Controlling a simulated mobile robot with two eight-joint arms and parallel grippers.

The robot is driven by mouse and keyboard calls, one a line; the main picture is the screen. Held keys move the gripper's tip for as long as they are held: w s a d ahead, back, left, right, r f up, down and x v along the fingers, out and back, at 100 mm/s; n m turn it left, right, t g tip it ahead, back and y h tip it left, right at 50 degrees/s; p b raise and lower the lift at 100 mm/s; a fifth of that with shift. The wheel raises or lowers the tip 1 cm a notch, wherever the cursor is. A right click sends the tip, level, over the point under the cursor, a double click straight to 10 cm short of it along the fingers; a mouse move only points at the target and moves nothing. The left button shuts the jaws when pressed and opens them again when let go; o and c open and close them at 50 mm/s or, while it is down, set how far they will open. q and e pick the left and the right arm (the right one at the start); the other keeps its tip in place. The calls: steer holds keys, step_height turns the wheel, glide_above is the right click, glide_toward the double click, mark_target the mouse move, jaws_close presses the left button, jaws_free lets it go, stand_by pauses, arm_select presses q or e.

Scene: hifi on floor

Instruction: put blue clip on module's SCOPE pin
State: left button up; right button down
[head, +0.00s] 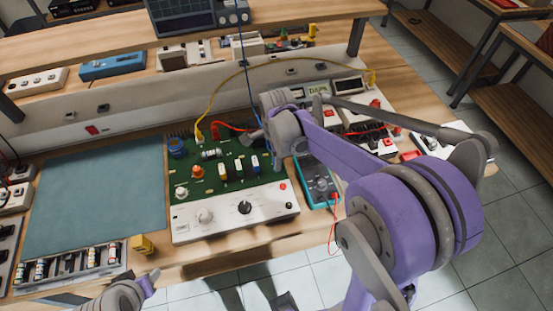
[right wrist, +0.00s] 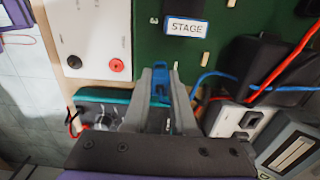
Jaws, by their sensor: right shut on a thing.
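The module is a green circuit board (head: 205,163) with a white front panel (head: 262,212), on the bench; its board also fills the top of the right wrist view (right wrist: 238,60). My right gripper (head: 258,137) is over the board's right back part. In the right wrist view (right wrist: 160,75) it is shut on the blue clip (right wrist: 160,88), whose tip points at the board. A small pale pin (right wrist: 176,66) stands close to the clip's tip; I cannot tell whether they touch. No SCOPE label is readable. My left gripper (head: 152,278) is low at the bench's front edge, its opening unclear.
A blue lead (head: 244,65) runs up from the clip area toward the oscilloscope (head: 197,15). A yellow lead (head: 214,97) and red lead (head: 232,127) reach the board. A teal multimeter (head: 318,180) sits right of it. A blue-grey mat (head: 95,205) lies clear at left.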

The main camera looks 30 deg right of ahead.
steer(key=shift+f+b, duration=0.3)
steer(key=shift+f, duration=0.2)
stand_by(0.5)
steer(key=c, duration=0.7)
jaws_free()
steer(key=shift+o, duration=0.2)
step_height(320, 180, up, 11)
steer(key=shift+f+p, duration=0.1)
steer(key=shift+p, duration=0.3)
